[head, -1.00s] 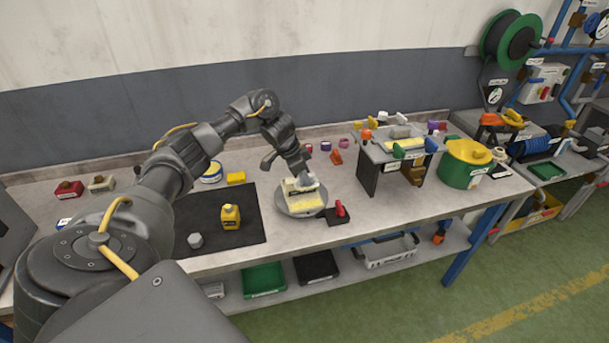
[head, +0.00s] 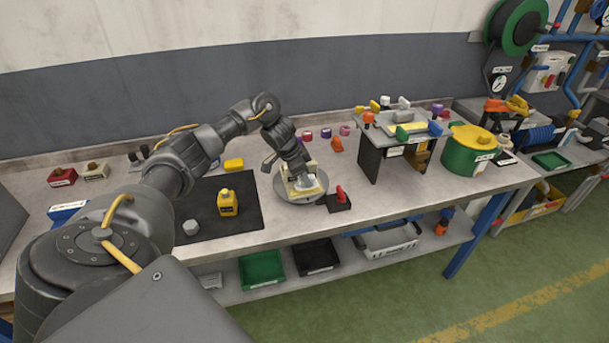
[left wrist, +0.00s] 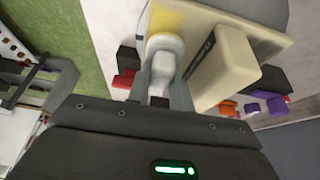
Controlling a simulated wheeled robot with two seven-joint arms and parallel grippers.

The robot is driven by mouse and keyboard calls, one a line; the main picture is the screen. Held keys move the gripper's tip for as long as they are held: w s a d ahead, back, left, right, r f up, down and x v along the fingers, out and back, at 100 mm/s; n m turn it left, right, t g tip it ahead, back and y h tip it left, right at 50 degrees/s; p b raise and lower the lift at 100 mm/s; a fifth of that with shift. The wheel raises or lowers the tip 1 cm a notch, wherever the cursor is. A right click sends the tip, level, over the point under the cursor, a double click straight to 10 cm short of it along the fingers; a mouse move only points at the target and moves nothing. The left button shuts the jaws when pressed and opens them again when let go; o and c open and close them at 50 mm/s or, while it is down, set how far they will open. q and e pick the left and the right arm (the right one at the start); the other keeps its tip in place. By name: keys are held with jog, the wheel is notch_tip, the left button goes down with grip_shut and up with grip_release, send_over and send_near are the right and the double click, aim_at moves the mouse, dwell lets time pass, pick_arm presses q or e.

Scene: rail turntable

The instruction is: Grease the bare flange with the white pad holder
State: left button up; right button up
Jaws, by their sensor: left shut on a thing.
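My left gripper (left wrist: 163,88) is shut on a white pad holder (left wrist: 165,52), gripping its knob-like handle. The holder also shows in the head view (head: 305,182), at the fingertips over the near right part of the rail piece. The cream rail piece (left wrist: 225,72) has an upright block with a dark label and a flat flange (left wrist: 262,28) beside it. A yellow patch (left wrist: 160,22) shows around the holder on the flange. The piece rests on a round grey turntable (head: 288,196). The pad's underside is hidden, so I cannot tell whether it touches. My right gripper is not in view.
A red-handled dark block (head: 340,200) stands close to the turntable's right. A small stand (head: 370,165) and green pot (head: 465,158) stand to the right.

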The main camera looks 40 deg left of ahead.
aim_at(295, 186)
pick_arm(q)
jog(key=shift+f, duration=0.5)
dwell(0.5)
jog(key=shift+s, duration=0.1)
jog(key=shift+s+a+r+p, duration=0.15)
jog(key=shift+s+a+p, duration=0.35)
jog(key=shift+s, duration=0.1)
jog(key=shift+s+a, duration=0.15)
jog(key=shift+s, duration=0.2)
jog(key=shift+s+a+p, duration=0.55)
jog(key=shift+s, duration=0.25)
jog(key=shift+w+d, duration=0.1)
jog(key=shift+w, duration=0.05)
jog(key=shift+w+d, duration=0.5)
jog(key=shift+w, duration=0.2)
